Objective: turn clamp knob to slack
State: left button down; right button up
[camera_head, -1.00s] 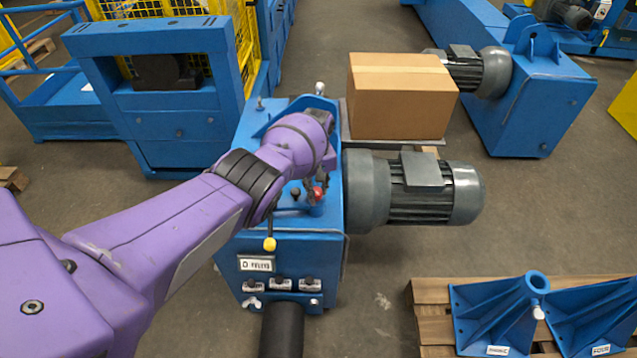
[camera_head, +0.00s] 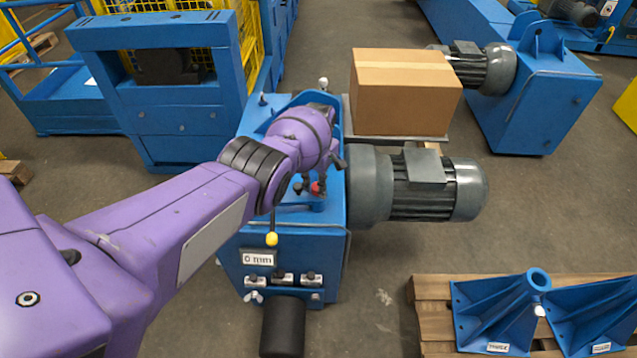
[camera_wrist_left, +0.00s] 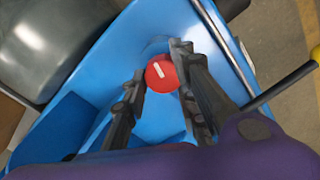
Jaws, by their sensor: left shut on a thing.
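The red clamp knob (camera_head: 317,187) sits on top of the blue machine housing (camera_head: 300,235), beside the grey motor. In the left wrist view the knob (camera_wrist_left: 161,73) is a round red cap with a short white mark, standing between my fingertips. My left gripper (camera_head: 312,182) reaches down over the housing and is shut on the knob. In the wrist view its dark fingers (camera_wrist_left: 157,78) lie on either side of the red cap. The knob's lower part is hard to make out. My right gripper is in no view.
A yellow-tipped lever (camera_head: 271,239) stands close to my left wrist, above a "0 mm" plate (camera_head: 258,258). The grey motor (camera_head: 420,190) is right of the knob. A cardboard box (camera_head: 405,92) stands behind it. Blue brackets (camera_head: 500,315) lie on a pallet at front right.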

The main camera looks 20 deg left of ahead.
pick_arm(q)
jog(key=shift+w+d+r, duration=0.15)
jog(key=shift+w+d, duration=0.1)
jog(key=c, duration=1.8)
grip_release()
jog(key=shift+o, duration=1.3)
jog(key=shift+w, duration=0.15)
jog(key=shift+a, duration=0.1)
jog(key=shift+s+r, duration=0.15)
jog(key=shift+r, duration=1.85)
jog(key=shift+s+r, duration=0.1)
jog(key=shift+r, duration=1.85)
